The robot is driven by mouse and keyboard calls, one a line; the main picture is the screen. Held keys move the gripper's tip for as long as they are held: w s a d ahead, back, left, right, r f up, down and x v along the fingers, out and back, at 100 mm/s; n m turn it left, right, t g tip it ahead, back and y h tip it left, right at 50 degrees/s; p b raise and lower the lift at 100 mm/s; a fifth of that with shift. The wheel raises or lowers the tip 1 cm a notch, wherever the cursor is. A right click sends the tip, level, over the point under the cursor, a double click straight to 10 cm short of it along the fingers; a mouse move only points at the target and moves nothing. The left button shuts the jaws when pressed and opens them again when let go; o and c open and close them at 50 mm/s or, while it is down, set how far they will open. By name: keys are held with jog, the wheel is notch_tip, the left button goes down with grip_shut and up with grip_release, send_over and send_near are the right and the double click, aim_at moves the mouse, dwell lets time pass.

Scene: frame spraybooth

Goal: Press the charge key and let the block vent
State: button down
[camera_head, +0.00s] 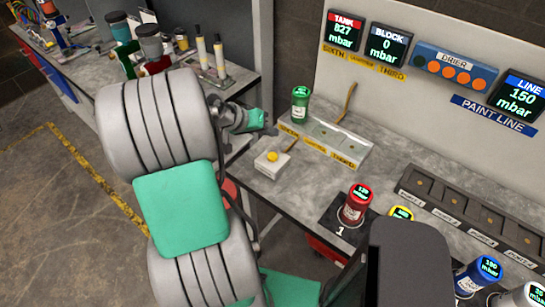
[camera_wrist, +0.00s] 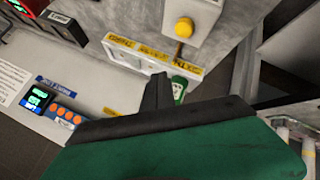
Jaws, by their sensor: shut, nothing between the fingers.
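A white box with a round yellow button (camera_head: 272,156), possibly the charge key, sits near the bench's front edge. In the wrist view the yellow button (camera_wrist: 184,27) is at the top, clear of my fingers. The pale block (camera_head: 325,136) with yellow labels lies behind the box, with a green canister (camera_head: 300,104) at its left end. The block (camera_wrist: 135,55) and green canister (camera_wrist: 179,88) also show in the wrist view. The BLOCK display (camera_head: 387,46) reads 0 mbar. My gripper (camera_head: 268,124) is shut and empty, left of the block and apart from the button.
The TANK display (camera_head: 344,29) reads 827 mbar and the LINE display (camera_head: 519,97) 150 mbar. A red canister (camera_head: 356,205) stands on pad 1. A dark slotted rack (camera_head: 470,215) and a blue canister (camera_head: 478,275) are at right. A side bench (camera_head: 95,62) holds cups and bottles.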

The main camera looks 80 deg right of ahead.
aim_at(270, 156)
notch_tip(270, 156, down, 7)
jog(key=b, duration=0.4)
jog(key=shift+f+b, duration=0.1)
jog(key=shift+b, duration=0.2)
dwell(1.5)
jog(key=shift+f+b, duration=0.35)
jog(key=shift+f, duration=0.05)
jog(key=shift+f+b, duration=0.4)
jog(key=shift+f, duration=0.15)
dwell(0.7)
jog(key=shift+r+p, duration=0.7)
jog(key=shift+r, duration=0.25)
notch_tip(270, 156, up, 5)
jog(key=p, duration=0.3)
jog(key=shift+r+p, duration=0.1)
jog(key=shift+p, duration=0.25)
